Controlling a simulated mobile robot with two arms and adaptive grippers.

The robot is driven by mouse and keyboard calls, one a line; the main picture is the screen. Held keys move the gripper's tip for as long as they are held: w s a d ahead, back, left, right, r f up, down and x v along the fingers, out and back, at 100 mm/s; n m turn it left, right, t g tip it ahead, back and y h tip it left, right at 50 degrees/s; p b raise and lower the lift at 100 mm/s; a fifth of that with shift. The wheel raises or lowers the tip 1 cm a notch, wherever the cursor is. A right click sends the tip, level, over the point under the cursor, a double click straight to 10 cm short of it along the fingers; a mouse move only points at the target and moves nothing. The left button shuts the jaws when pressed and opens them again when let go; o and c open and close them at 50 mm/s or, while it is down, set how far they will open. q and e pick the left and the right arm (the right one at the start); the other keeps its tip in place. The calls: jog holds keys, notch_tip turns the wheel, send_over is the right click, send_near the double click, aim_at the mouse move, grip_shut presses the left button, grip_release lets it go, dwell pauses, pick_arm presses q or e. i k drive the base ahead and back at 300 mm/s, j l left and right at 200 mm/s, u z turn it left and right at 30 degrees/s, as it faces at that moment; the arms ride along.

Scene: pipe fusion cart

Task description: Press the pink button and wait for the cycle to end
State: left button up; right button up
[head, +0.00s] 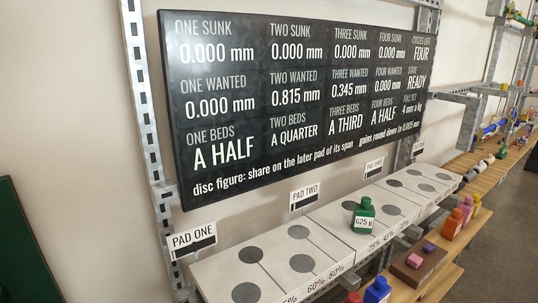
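A small pink block that looks like the pink button (413,261) sits on a brown box (417,273) at the lower right. A purple block (429,247) is beside it on the same box. The black display board (300,100) reads state READY and cycles left FOUR. All four sunk values read 0.000 mm. Wanted reads 0.000, 0.815, 0.345 and 0.000 mm for one to four. A green weight (363,216) marked 625 g stands upright on the white pad row (318,243), near the PAD TWO and PAD THREE signs. Neither gripper is in view.
A blue bottle (377,290) and a red one (353,298) stand at the bottom edge. Orange (452,224) and other coloured bottles stand on the wooden shelf to the right. Metal uprights (143,90) flank the board. A dark green panel (15,250) is at far left.

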aim_at(415, 260)
jog(key=z, duration=1.25)
